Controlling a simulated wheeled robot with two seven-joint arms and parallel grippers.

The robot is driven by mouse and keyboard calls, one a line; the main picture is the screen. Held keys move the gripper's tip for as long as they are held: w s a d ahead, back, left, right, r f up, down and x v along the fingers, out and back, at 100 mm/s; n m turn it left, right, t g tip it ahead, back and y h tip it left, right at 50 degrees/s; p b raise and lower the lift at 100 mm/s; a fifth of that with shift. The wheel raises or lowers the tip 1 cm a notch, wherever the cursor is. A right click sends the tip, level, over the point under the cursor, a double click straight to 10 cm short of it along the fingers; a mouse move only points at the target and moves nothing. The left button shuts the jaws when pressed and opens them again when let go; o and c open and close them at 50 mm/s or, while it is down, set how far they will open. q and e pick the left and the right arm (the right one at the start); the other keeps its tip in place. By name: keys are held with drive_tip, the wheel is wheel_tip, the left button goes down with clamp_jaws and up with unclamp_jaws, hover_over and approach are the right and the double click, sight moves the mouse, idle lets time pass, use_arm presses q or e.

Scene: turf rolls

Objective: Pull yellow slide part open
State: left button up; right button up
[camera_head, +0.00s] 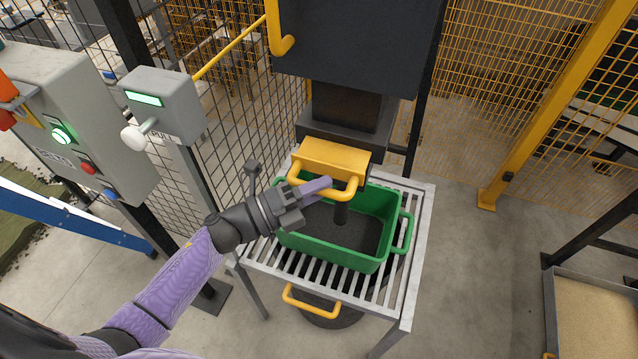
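The yellow slide part (335,159) sits under a dark chute above a green crate. A yellow loop handle (342,194) sticks out from its front. My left gripper (325,187) reaches in from the left, and its purple fingers overlap the handle bar in the picture. I cannot tell whether the fingers are closed around the bar or only beside it. The far fingertip region is partly hidden by the handle. My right gripper is not in view.
The green crate (322,255) stands on a slatted metal stand (408,290), with dark material inside. Another yellow handle (311,303) shows below the stand. A grey control box (162,105) and button panel (75,130) stand at left. Mesh fencing surrounds the back.

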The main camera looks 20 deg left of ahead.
use_arm(q)
drive_tip(key=o, duration=0.4)
drive_tip(key=v, duration=1)
drive_tip(key=shift+b, duration=0.35)
